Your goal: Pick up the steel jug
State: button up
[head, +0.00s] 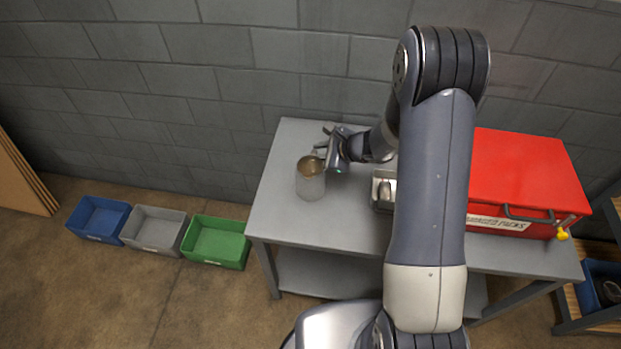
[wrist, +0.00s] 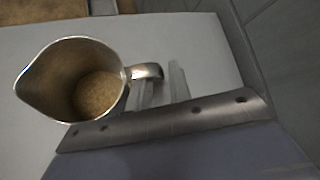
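The steel jug (head: 311,179) stands upright near the left end of the grey table. In the wrist view the jug (wrist: 72,82) shows from above, its spout to the left and its handle (wrist: 148,71) to the right; its inside looks empty. My gripper (head: 323,143) is at the back right of the jug, at its handle side. In the wrist view its two fingertips (wrist: 162,88) stand apart with a gap between them, close to the handle. The handle partly covers one finger; I cannot tell whether either finger touches it.
The grey table (head: 346,228) has a metal tray (head: 381,204) right of the jug, partly hidden by my arm. A red case (head: 525,170) stands at the right. Blue (head: 99,218), grey (head: 153,229) and green (head: 216,242) bins sit on the floor at left. A block wall is close behind.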

jog(key=shift+c, duration=0.3)
grip_shut()
dwell(0.4)
